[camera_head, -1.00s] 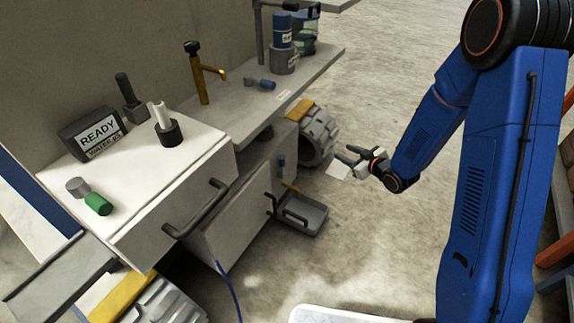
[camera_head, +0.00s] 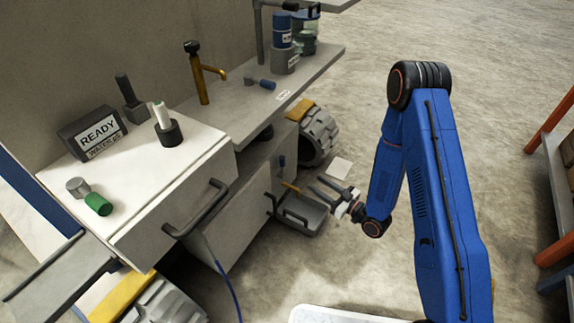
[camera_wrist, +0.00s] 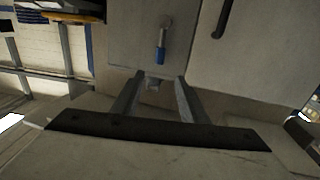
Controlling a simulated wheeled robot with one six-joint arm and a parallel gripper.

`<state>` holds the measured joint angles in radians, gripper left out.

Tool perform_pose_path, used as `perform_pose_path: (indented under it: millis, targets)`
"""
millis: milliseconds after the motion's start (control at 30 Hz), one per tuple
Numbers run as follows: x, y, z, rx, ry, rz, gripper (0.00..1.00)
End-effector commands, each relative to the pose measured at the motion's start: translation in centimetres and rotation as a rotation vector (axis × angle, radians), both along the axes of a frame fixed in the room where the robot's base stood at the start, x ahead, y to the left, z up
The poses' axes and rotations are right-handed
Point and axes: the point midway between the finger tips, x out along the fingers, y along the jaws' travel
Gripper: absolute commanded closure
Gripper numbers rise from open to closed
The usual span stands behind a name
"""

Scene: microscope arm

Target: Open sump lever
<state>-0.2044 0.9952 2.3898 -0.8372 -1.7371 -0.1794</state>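A small blue-handled lever (camera_head: 282,161), which I take for the sump lever, is on the low front of the white cart, above a yellow spout (camera_head: 291,187). In the wrist view the lever (camera_wrist: 161,46) hangs down from a grey pivot on a pale panel, ahead of the gripper and above the gap between its fingers. My gripper (camera_head: 316,184) is open and empty, to the right of the lever and spout, with its fingers pointing at the cart. It also shows in the wrist view (camera_wrist: 156,84), with both fingers apart and not touching the lever.
A grey tray (camera_head: 303,222) sits below the spout, close under my gripper. A dark door handle (camera_head: 200,208) juts out to the left. A cart wheel (camera_head: 320,135) stands behind. A white sheet (camera_head: 341,168) lies on the floor. An orange-framed shelf (camera_head: 550,150) stands far right.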

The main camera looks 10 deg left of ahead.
Motion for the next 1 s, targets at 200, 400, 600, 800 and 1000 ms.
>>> perform_pose_path:
  millis: [200, 400, 600, 800, 1000]
  targets:
    - [1.2, 2.2, 0.0, 0.0, -0.002, 0.003, 0.6]
    - [3.0, 5.3, 0.0, -0.002, -0.003, 0.003, 0.6]
    - [4.9, 8.2, 0.0, -0.001, -0.002, 0.003, 0.6]
    - [6.7, 11.2, 0.1, 0.0, -0.002, 0.002, 0.6]
    - [8.1, 13.5, 0.0, -0.001, 0.0, 0.001, 0.6]
